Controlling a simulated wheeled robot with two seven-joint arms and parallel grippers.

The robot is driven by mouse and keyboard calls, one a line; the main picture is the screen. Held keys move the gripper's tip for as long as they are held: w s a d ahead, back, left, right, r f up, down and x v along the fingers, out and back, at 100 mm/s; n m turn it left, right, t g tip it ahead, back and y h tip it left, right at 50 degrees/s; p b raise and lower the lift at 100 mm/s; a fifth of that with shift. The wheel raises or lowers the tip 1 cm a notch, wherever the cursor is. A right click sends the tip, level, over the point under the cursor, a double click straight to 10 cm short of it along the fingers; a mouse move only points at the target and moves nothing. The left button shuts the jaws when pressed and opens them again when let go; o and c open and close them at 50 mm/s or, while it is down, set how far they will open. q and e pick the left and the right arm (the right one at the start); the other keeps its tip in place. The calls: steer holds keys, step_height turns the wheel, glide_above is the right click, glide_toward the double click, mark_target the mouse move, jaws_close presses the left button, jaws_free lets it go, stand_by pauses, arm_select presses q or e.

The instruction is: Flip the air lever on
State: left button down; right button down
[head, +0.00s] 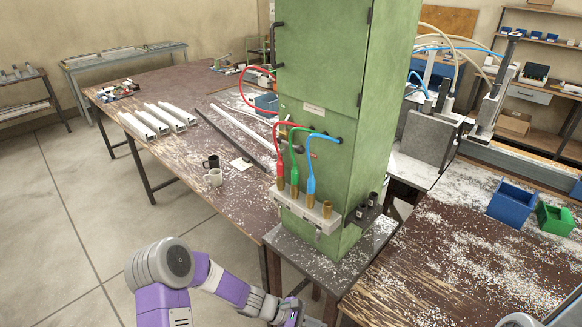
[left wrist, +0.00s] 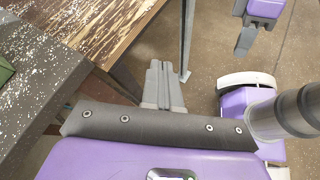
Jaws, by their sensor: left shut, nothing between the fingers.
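A green cabinet (head: 322,130) stands on a grey-topped stand in the middle of the head view. Red (head: 279,150), green (head: 294,160) and blue (head: 310,165) hoses run from its side down to brass fittings on a pale block (head: 305,208). A small red part (head: 313,155), perhaps the air lever, shows behind the hoses; its position is unclear. My left gripper (head: 293,316) is low at the bottom edge, below and apart from the cabinet. In the left wrist view its fingers (left wrist: 164,68) are together and empty. Part of my right gripper (left wrist: 245,40) shows there; its fingers are unclear.
A debris-covered bench (head: 450,255) at right holds a blue bin (head: 511,203) and a green bin (head: 555,219). The floor at left is clear.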

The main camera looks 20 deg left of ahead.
arm_select(q)
steer(key=w+a+r+n+t+h, duration=0.2)
steer(key=w+a+r+n+t, duration=0.15)
steer(key=w+r, duration=0.3)
steer(key=w+a+r+n+t+h, duration=0.1)
steer(key=w+a+r+n+t, duration=0.1)
steer(key=w+r+t, duration=0.4)
steer(key=n+t+y, duration=0.2)
steer(key=n+t, duration=0.4)
steer(key=t, duration=0.4)
glide_toward(290, 145)
steer(key=s+f, duration=0.3)
steer(key=f, duration=0.1)
steer(key=shift+s+d+r+g, duration=0.15)
steer(key=shift+d+g, duration=0.1)
steer(key=shift+d, duration=0.3)
steer(key=x, duration=1)
steer(key=shift+d, duration=0.1)
